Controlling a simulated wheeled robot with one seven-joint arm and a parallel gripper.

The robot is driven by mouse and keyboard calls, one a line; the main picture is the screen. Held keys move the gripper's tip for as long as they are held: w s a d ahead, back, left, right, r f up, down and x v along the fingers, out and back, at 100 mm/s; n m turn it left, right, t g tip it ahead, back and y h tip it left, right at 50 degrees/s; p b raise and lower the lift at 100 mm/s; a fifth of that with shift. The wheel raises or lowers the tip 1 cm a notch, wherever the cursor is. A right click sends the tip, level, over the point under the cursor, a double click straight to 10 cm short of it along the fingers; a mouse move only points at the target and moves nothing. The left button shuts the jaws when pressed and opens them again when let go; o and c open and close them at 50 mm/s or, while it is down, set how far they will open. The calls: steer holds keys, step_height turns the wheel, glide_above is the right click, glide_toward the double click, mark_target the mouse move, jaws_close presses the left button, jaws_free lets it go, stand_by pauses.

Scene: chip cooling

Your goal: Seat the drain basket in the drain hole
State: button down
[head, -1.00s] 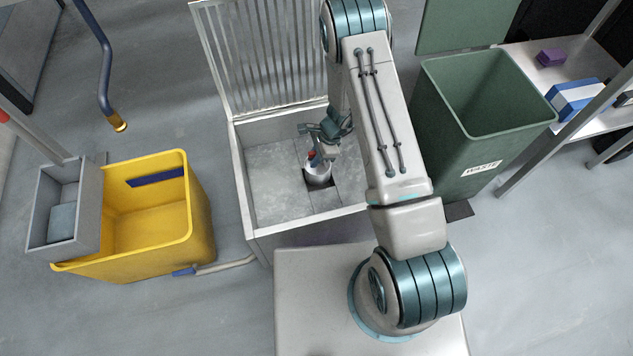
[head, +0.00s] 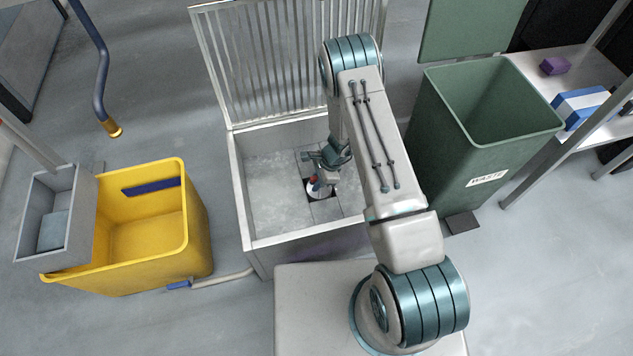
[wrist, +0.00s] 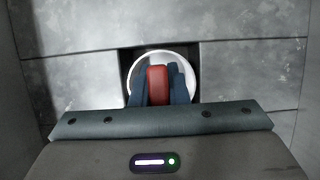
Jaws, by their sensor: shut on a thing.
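The drain basket (head: 313,193) is a pale round cup with a red grip (wrist: 157,84) at its middle. My gripper (wrist: 158,88) is shut on the red grip, its blue fingers on both sides of it. The basket's white rim (wrist: 188,60) shows inside the dark square drain hole (wrist: 126,62) in the sink floor. In the head view little of the basket's side shows above the hole. My gripper partly hides the basket, and I cannot tell whether the basket rests on the bottom.
The sink's steel walls (head: 240,190) stand close around the gripper, with a raised grate (head: 295,60) behind. A yellow bucket (head: 190,240) stands at left. A green waste bin (head: 445,150) and a shelf (head: 600,60) stand at right.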

steer(key=c, duration=1.4)
jaws_free()
